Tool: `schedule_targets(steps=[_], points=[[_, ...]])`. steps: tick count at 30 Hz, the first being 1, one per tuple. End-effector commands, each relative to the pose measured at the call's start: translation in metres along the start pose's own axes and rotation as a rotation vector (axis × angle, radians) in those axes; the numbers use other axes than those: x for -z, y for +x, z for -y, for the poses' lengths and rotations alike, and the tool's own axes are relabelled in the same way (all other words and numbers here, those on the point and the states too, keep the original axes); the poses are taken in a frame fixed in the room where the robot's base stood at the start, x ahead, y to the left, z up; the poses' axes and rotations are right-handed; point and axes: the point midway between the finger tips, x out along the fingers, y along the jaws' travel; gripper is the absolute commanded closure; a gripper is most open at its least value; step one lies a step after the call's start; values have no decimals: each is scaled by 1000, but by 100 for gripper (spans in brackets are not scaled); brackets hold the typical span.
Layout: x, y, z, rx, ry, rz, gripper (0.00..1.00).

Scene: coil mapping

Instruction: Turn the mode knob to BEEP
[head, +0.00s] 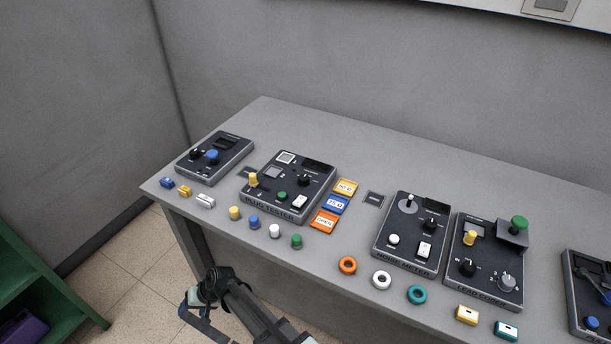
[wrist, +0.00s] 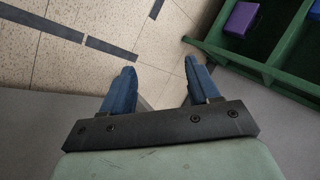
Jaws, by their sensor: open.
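Several dark instrument boxes with knobs stand on the grey bench. The plug tester (head: 262,202) has a black knob (head: 304,180), a yellow plug, a green button and a white switch. The box at the far left has a black knob (head: 196,153) beside a blue one. The meter right of centre has a black knob (head: 430,223). No BEEP marking is readable, so I cannot tell which is the mode knob or where it points. My gripper (wrist: 159,67) is open and empty, with blue fingers over the floor. In the head view it is below the bench's front edge, apart from every box.
Coloured plugs and three rings, including an orange ring (head: 347,265), lie along the bench front. Label cards, including a blue card (head: 336,205), lie beside the plug tester. The box with a green knob (head: 519,223) stands right. A green shelf (head: 40,285) is at lower left.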

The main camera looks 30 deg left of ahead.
Motion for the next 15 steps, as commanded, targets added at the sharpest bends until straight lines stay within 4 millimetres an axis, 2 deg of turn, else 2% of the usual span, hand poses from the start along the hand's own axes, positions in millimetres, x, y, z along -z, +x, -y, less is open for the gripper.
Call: schedule_targets(steps=[1,6,9,12,15], points=[[3,7,34,27,-33,0,40],[5,13,146,120,-148,-4,40],[6,7,197,162,-212,-7,40],[10,-4,232,191,-268,-13,40],[16,-18,258,211,-319,-22,40]])
